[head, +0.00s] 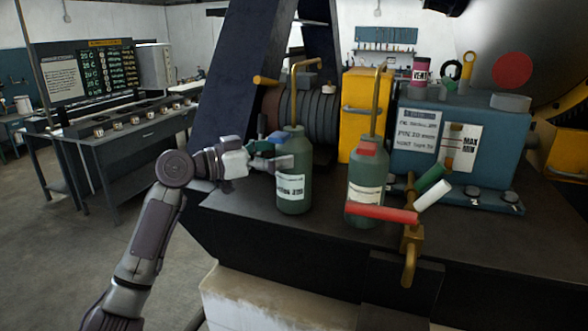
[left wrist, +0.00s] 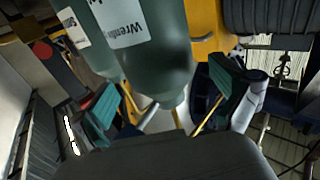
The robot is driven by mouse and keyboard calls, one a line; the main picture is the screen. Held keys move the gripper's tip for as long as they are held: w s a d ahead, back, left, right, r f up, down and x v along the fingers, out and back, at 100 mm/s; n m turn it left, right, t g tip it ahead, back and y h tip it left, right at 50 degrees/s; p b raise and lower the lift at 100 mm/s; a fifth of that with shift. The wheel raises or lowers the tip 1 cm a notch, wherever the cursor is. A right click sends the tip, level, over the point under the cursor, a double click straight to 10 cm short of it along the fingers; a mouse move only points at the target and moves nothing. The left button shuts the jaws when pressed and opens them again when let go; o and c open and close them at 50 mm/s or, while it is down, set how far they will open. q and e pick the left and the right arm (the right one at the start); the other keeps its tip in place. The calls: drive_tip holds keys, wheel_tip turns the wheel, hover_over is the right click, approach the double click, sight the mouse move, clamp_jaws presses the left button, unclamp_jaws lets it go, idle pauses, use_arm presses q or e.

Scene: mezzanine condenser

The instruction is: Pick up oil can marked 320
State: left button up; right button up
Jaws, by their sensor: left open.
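Two green oil cans with brass spouts stand upright on the dark machine deck (head: 250,215). My right gripper is out of view.
A blue box (head: 455,150) with notices stands right of the cans; a yellow block (head: 366,105) is behind them. A red bar (head: 382,214) and a brass valve (head: 410,255) are in front of the right can. A dark slanted beam (head: 250,80) rises behind my left gripper.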

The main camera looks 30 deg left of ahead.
sight(294, 147)
use_arm(q)
drive_tip(key=x, duration=0.1)
drive_tip(key=p+x, duration=0.1)
drive_tip(key=x, duration=0.1)
drive_tip(key=shift+w+d+r+p, duration=0.2)
drive_tip(key=shift+d+r+p, duration=0.05)
drive_tip(key=shift+p, duration=0.15)
drive_tip(key=shift+w+d, duration=0.15)
drive_tip(key=shift+w, duration=0.05)
drive_tip(key=shift+f, duration=0.15)
drive_tip(key=shift+s, duration=0.1)
drive_tip(key=c, duration=1.5)
drive_tip(key=shift+r, duration=0.25)
drive_tip(key=shift+c, duration=1)
drive_tip(key=shift+f, duration=0.1)
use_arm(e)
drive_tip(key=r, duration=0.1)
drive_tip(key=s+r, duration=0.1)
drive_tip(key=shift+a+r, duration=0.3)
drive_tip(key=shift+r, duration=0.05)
